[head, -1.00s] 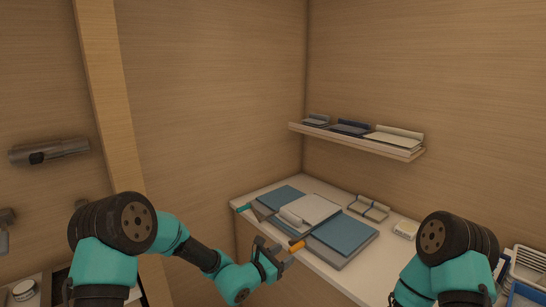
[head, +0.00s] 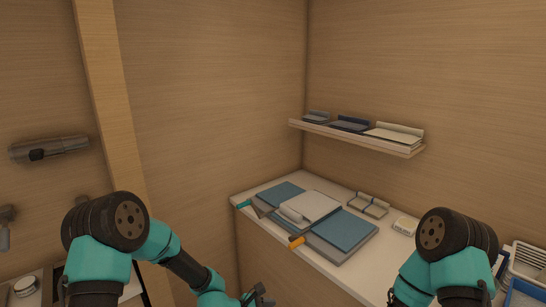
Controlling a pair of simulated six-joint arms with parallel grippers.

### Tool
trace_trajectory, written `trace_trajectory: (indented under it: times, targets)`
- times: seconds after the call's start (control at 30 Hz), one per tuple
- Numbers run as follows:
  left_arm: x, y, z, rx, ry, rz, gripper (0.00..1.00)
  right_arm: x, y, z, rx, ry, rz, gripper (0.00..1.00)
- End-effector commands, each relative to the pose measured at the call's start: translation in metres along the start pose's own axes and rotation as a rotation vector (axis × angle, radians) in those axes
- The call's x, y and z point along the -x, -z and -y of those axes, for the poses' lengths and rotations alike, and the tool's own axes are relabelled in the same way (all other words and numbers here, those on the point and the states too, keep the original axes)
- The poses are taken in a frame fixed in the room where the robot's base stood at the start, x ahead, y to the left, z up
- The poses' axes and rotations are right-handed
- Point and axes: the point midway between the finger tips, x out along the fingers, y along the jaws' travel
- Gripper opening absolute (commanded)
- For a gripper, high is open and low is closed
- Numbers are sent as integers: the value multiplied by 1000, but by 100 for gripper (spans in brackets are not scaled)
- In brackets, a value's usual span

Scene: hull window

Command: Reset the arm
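My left arm comes in from the left, and its gripper (head: 258,299) is at the bottom edge, in front of and below the counter (head: 335,276). The gripper is partly cut off, and I cannot tell whether it is open or shut. It is apart from the orange-handled tool (head: 297,242), which lies at the counter's front edge. My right arm (head: 442,240) shows at the lower right, but its gripper is out of the frame.
The counter holds blue flat panels (head: 347,230), a pale block-like piece (head: 307,206), a teal-handled tool (head: 243,204), a small frame (head: 368,205) and a white box (head: 405,226). A wall shelf (head: 356,138) is above. A white rack (head: 525,265) stands at far right.

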Motion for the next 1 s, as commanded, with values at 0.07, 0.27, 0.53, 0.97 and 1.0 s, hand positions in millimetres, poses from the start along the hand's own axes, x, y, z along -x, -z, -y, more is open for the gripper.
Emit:
trace_trajectory:
  times: [0.07,0.27,0.53,0.97,1.0]
  targets:
    - [12,27,28,-54,94,-78,51,0,0,0,0,0,0,51]
    - [50,91,87,-234,317,-253,51,0,0,0,0,0,0,51]
    - [110,163,136,-538,567,-420,51,0,0,0,0,0,0,51]
    - [168,231,152,-1131,763,-488,51,0,0,0,0,0,0,51]
    - [169,234,151,-1186,765,-482,51,0,0,0,0,0,0,51]
